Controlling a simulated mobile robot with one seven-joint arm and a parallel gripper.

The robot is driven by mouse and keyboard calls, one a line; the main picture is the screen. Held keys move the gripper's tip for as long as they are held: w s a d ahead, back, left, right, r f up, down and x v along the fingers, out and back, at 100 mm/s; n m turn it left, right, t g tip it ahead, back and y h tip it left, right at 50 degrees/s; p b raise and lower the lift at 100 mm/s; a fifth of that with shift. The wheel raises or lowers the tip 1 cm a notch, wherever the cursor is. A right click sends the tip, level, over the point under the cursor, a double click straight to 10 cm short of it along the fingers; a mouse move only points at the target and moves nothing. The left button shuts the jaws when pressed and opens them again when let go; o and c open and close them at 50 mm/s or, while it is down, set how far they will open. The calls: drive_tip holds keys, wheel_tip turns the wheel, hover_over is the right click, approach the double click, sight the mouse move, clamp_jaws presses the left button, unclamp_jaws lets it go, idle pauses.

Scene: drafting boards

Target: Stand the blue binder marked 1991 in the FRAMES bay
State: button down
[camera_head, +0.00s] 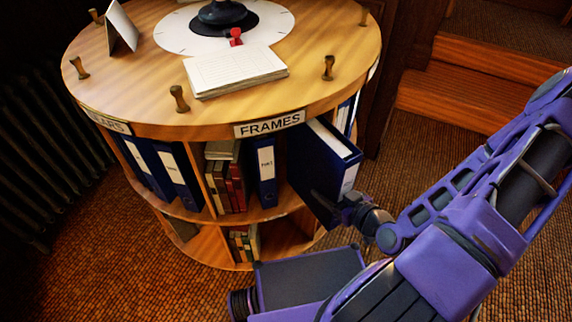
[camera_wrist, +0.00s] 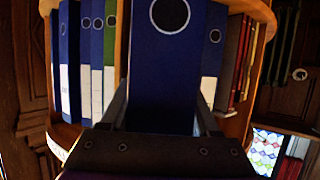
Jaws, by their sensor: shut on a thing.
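A blue binder (camera_head: 318,170) with a white label is at the mouth of the round shelf, just right of the FRAMES sign (camera_head: 270,124). It stands upright with a slight tilt and juts out from the shelf; no year is readable on it. My gripper (camera_head: 356,207) is shut on its outer, lower part. In the wrist view the binder (camera_wrist: 165,60) rises between my two fingers (camera_wrist: 163,118), its round hole at the top. The FRAMES bay holds another blue binder (camera_head: 265,172) with a white label. The held binder's far end is hidden.
Left of that binder stand brown and red books (camera_head: 228,183). Two more blue binders (camera_head: 172,172) lean in the bay at left. The round wooden top (camera_head: 130,85) overhangs the bays and carries a paper stack (camera_head: 235,72). Wooden steps (camera_head: 450,90) are at right.

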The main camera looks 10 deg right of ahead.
sight(293, 160)
drive_tip(key=shift+w+a+r+b+x, duration=0.15)
drive_tip(key=shift+r+x, duration=0.35)
drive_tip(key=shift+x, duration=2.2)
drive_tip(key=shift+w+r+b+x, duration=0.1)
drive_tip(key=shift+w+r+x, duration=0.3)
drive_tip(key=shift+x, duration=2.3)
drive_tip(key=shift+w+a+r+b+x, duration=0.1)
drive_tip(key=shift+r+x, duration=0.5)
drive_tip(key=shift+x, duration=2.1)
drive_tip(key=shift+f, duration=0.15)
drive_tip(key=shift+c, duration=0.6)
unclamp_jaws()
drive_tip(key=shift+s, duration=0.1)
